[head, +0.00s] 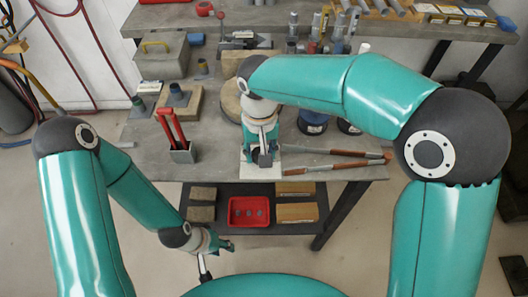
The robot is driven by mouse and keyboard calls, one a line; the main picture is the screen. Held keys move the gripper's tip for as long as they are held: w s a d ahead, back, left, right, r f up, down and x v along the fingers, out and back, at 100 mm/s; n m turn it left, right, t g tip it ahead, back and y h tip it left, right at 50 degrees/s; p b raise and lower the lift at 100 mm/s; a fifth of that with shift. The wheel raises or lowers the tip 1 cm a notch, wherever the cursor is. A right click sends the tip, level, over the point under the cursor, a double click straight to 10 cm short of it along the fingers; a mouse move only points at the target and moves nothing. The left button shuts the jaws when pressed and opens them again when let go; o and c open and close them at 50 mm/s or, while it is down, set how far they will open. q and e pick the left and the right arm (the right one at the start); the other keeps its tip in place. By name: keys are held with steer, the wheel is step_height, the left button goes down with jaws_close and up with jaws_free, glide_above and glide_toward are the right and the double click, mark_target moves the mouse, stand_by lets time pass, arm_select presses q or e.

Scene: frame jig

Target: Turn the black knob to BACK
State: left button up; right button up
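A small pale plate (248,172) stands at the front edge of the workbench, in the middle of the head view. My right gripper (263,160) points down right over this plate, with its dark fingers at or just above it. The black knob cannot be told apart from the dark fingers there, and any BACK mark is hidden or too small to read. Whether the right fingers are open or shut on something is unclear. My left gripper (227,246) is low, in front of the bench, away from the plate. Its small fingers do not show whether they are open.
The workbench (150,153) holds a red-handled tool in a block (176,137) to the left and two long tools (335,160) to the right. A grey toolbox (162,57) stands behind. A red tray (249,212) lies on the lower shelf, near my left gripper.

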steer(key=m+b, duration=0.1)
steer(key=m, duration=0.4)
steer(key=shift+w+m, duration=0.1)
steer(key=shift+m, duration=0.2)
steer(key=m+b, duration=0.1)
steer(key=m, duration=0.4)
stand_by(0.4)
steer(key=o, duration=1.1)
steer(key=shift+w, duration=0.1)
steer(key=shift+o, duration=0.2)
steer(key=shift+r, duration=0.15)
